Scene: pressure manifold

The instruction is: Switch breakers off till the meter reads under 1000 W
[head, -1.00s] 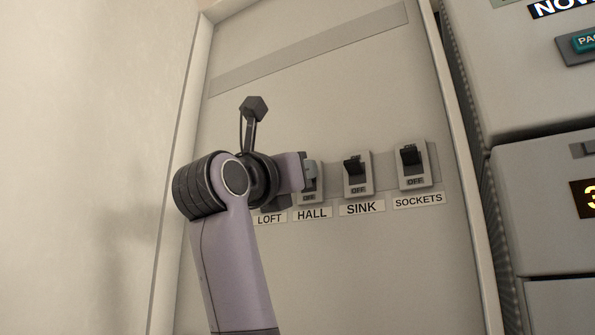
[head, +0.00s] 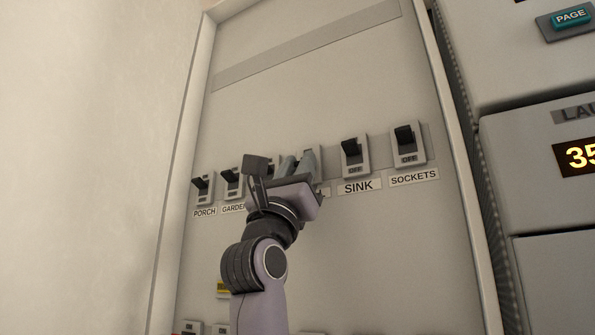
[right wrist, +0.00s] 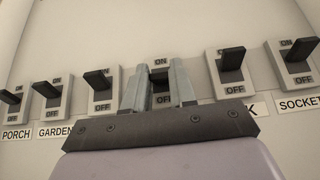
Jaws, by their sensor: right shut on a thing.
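A grey panel (head: 310,80) holds a row of breakers. The porch (head: 203,187), garden (head: 233,181), sink (head: 354,155) and sockets (head: 408,145) breakers show dark levers toward the top, with OFF readable below on the sink and sockets ones. My right gripper (head: 302,162) is at the breaker left of sink, its label mostly covered. In the right wrist view its two fingers (right wrist: 158,85) are shut on that hall breaker's lever (right wrist: 160,76), which they partly hide. A display (head: 580,157) at the right edge starts with 35 and is cut off. My left gripper is out of view.
The loft breaker (right wrist: 98,82) is close to the left of my fingers and the sink breaker (right wrist: 231,66) to the right. A teal PAGE button (head: 571,17) is at the upper right. More breakers (head: 192,328) and a yellow tag (head: 222,288) show low down.

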